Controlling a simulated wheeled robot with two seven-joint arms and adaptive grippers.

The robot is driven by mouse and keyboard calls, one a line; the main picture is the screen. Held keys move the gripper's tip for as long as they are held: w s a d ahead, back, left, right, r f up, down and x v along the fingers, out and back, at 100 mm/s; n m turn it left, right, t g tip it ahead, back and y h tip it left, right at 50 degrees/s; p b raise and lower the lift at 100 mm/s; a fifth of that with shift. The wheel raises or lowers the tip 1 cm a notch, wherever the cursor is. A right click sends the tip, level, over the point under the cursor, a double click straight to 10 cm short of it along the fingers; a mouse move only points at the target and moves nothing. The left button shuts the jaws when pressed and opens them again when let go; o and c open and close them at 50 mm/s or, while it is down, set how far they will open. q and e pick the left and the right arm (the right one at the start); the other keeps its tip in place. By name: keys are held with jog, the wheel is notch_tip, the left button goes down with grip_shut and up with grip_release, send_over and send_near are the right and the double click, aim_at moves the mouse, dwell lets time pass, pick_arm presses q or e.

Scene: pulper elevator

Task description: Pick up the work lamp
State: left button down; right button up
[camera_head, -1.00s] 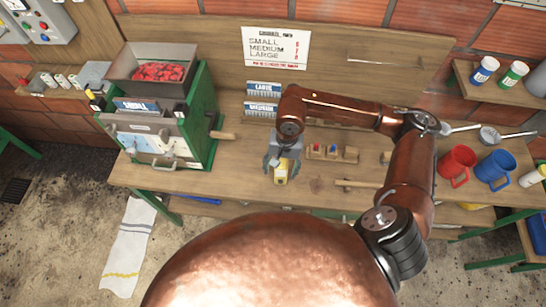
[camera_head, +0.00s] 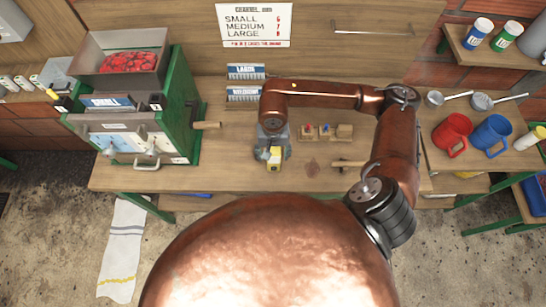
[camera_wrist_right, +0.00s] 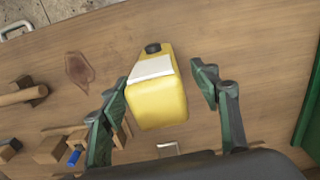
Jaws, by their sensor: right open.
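A small yellow body with a white panel and a black knob, which looks to be the work lamp (camera_wrist_right: 158,98), is on the wooden bench. It also shows in the head view (camera_head: 274,158), partly hidden by my gripper. My right gripper (camera_wrist_right: 160,84) is open, with one finger on each side of the lamp. In the head view my right gripper (camera_head: 273,150) points down over the bench. My left gripper is not in view.
A green pulper (camera_head: 180,115) with a wooden handle stands left on the bench (camera_head: 230,178). A small wooden rack (camera_head: 325,132) and a wooden-handled tool (camera_head: 350,163) lie right of the lamp.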

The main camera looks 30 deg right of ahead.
notch_tip(320, 180, down, 4)
jog(key=shift+f+p, duration=0.1)
jog(key=shift+p, duration=0.2)
jog(key=shift+c, duration=0.4)
jog(key=c, duration=1.4)
jog(key=shift+o, duration=0.2)
